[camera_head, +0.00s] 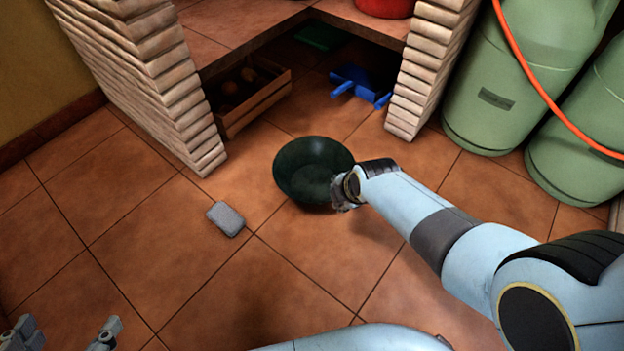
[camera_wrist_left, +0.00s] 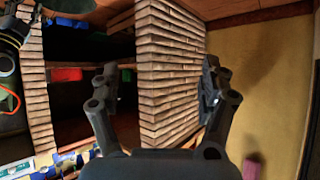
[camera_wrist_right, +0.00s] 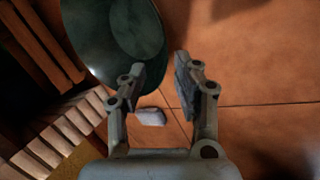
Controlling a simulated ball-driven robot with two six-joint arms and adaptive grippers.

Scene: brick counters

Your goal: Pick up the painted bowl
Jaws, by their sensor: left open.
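The painted bowl (camera_head: 305,168) is dark green and round, with its open side facing up, over the tiled floor in front of the brick counter. It also shows in the right wrist view (camera_wrist_right: 112,35). My right gripper (camera_wrist_right: 158,68) is at the bowl's right rim in the head view. Its fingers stand apart, and the left one overlaps the rim; I cannot tell whether they touch. My left gripper (camera_head: 66,333) is open and empty at the bottom left, far from the bowl. In the left wrist view it faces the brick pillar and yellow wall.
A grey block (camera_head: 226,218) lies left of the bowl. Brick pillars (camera_head: 165,85) frame a recess with a wooden crate (camera_head: 252,98) and a blue object (camera_head: 358,84). Green gas cylinders (camera_head: 505,75) with an orange hose stand right. Floor at lower left is clear.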

